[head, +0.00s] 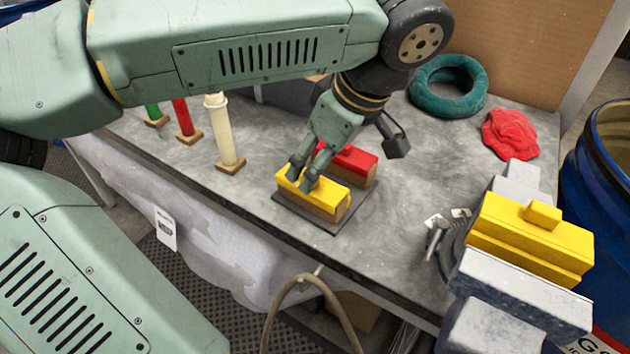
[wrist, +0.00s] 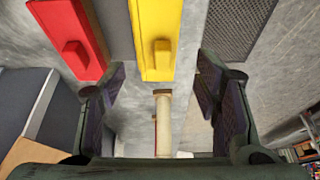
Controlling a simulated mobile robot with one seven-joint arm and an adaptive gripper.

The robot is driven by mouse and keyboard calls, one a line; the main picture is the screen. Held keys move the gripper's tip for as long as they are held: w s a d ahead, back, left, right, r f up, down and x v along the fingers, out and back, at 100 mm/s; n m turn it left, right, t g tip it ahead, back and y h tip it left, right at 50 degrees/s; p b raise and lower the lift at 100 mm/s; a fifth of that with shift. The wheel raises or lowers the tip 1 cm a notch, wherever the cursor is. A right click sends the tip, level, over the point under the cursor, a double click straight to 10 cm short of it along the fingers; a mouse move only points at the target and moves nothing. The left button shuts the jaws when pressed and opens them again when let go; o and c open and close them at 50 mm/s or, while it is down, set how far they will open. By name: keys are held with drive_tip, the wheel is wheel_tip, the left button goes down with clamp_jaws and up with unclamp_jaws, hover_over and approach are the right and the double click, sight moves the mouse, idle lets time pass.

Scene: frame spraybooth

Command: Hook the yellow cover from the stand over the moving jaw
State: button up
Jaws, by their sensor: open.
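The yellow cover (head: 325,197) with a small knob lies on a wooden block on the dark flat stand (head: 285,208), beside a red cover (head: 350,160). My gripper (head: 303,178) is open over it, fingertips close to the knob. In the wrist view the yellow cover (wrist: 157,20) lies between and beyond the open fingers (wrist: 161,75), and nothing is held. Whether the fingers touch it cannot be told. At the right, the vise (head: 520,290) carries another yellow cover (head: 530,235) on one jaw; the grey jaw nearer the camera is bare. Which jaw moves cannot be told.
Cream (head: 225,130), red (head: 182,118) and green (head: 153,112) cylinders stand on wooden bases at the left edge of the bench. A teal ring (head: 447,88) and red cloth (head: 510,133) lie at the back. Bare bench (head: 420,190) lies between stand and vise. A blue drum (head: 605,170) stands right.

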sight(326, 194)
drive_tip(key=p+x, duration=0.1)
drive_tip(key=x, duration=0.3)
drive_tip(key=shift+f, duration=0.25)
drive_tip(key=shift+c, duration=0.2)
drive_tip(key=c, duration=1.1)
